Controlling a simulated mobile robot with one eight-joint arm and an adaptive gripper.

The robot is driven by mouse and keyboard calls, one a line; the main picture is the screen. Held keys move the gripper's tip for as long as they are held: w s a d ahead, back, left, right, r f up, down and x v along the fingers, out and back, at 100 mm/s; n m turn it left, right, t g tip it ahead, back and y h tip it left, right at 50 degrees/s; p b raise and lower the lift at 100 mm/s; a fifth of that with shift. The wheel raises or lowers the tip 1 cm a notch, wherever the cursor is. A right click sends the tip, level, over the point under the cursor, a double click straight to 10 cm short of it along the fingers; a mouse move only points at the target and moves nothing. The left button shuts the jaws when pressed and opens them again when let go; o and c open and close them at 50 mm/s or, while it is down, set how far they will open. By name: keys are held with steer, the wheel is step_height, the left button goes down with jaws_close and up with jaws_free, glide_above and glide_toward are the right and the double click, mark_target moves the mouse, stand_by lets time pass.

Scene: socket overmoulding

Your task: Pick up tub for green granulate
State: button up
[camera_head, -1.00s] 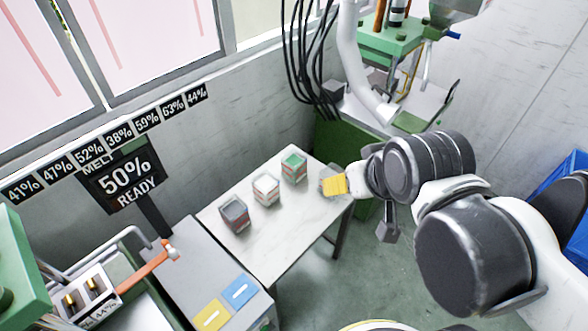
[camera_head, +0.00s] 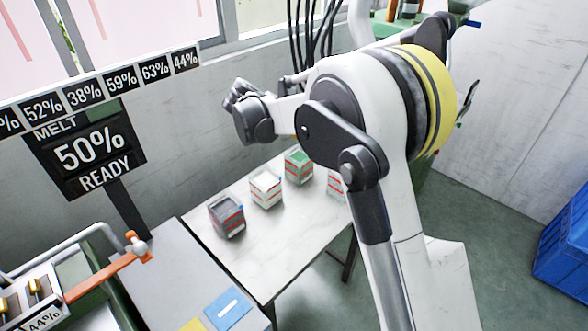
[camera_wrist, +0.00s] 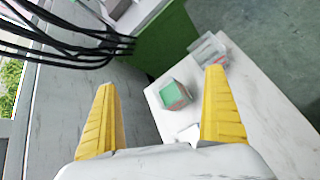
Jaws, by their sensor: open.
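The tub with green granulate (camera_head: 298,168) stands upright on the white table, at the far end of a row of three filled tubs in the head view. In the wrist view the green tub (camera_wrist: 174,95) lies below and beyond my gripper (camera_wrist: 162,77), between the lines of its two yellow fingers. The fingers are wide apart and nothing is between them. The tub is apart from the fingers. In the head view I cannot make out the yellow fingers.
A white-filled tub (camera_head: 266,189) and a grey-filled tub (camera_head: 227,217) stand on the table (camera_head: 265,255) nearer the display (camera_head: 92,158). Another tub (camera_head: 336,186) stands right of the green one, partly hidden by my arm; it looks pale. Black cables (camera_wrist: 70,42) hang near the wall.

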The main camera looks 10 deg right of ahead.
mark_target(296, 155)
steer(key=w+a+f+n+t+h+b, duration=0.1)
steer(key=w+a+f+n+b, duration=0.25)
steer(key=f, duration=0.55)
steer(key=w+a+f+n+h+b, duration=0.2)
steer(key=w+f+b, duration=0.15)
steer(key=f, duration=0.55)
steer(key=shift+n, duration=0.25)
steer(key=b+x, duration=0.1)
steer(key=x, duration=0.2)
steer(key=f+b+x, duration=0.1)
steer(key=x, duration=0.3)
steer(key=b+x, duration=0.2)
steer(key=x, duration=0.2)
steer(key=shift+a+f, duration=0.15)
steer(key=shift+a, duration=0.1)
steer(key=c, duration=1.4)
